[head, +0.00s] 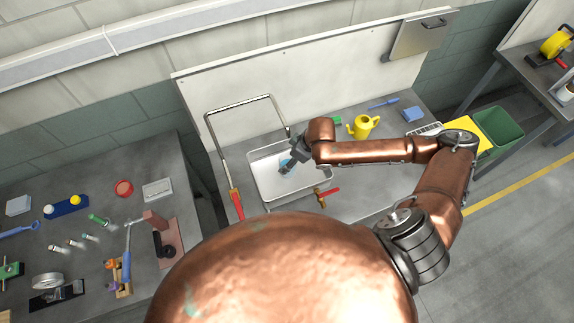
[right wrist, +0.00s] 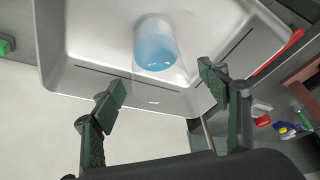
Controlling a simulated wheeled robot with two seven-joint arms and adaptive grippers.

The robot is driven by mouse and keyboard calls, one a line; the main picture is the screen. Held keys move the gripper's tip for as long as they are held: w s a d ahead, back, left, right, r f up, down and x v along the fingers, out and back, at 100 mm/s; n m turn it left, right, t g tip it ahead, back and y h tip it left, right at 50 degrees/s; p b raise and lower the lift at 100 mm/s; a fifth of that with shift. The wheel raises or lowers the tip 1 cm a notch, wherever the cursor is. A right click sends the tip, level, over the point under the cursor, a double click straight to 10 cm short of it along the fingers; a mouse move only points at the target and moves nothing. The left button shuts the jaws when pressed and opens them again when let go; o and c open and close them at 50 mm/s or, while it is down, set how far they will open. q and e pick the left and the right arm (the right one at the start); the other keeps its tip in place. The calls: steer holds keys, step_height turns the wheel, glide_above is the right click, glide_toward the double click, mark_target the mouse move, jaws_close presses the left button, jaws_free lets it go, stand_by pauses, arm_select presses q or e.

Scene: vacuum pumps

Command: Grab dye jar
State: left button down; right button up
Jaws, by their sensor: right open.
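The dye jar (right wrist: 155,45), a clear jar with blue content, stands in a white tray (right wrist: 85,78) in the right wrist view. In the head view the tray (head: 320,190) lies on the middle bench, and a bit of blue from the jar (head: 287,163) shows beside my right gripper (head: 286,168), which hides part of it. My right gripper also shows in the right wrist view (right wrist: 162,80); its two fingers are apart and empty, with the jar beyond the fingertips, roughly between them. My left gripper is not in view.
A yellow watering can (head: 363,126), green block (head: 336,120) and blue block (head: 412,114) are to the right.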

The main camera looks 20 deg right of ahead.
mark_target(284, 164)
steer(key=shift+x, duration=1.2)
steer(key=x, duration=0.4)
steer(key=shift+w+f+p, duration=0.1)
steer(key=shift+f+p, duration=0.15)
steer(key=shift+p, duration=0.05)
steer(key=shift+a+f, duration=0.1)
steer(key=shift+f, duration=0.15)
steer(key=shift+c, duration=0.9)
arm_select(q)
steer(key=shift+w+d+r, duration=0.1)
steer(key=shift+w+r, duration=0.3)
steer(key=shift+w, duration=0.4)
arm_select(e)
steer(key=shift+w, duration=0.1)
steer(key=c, duration=1.3)
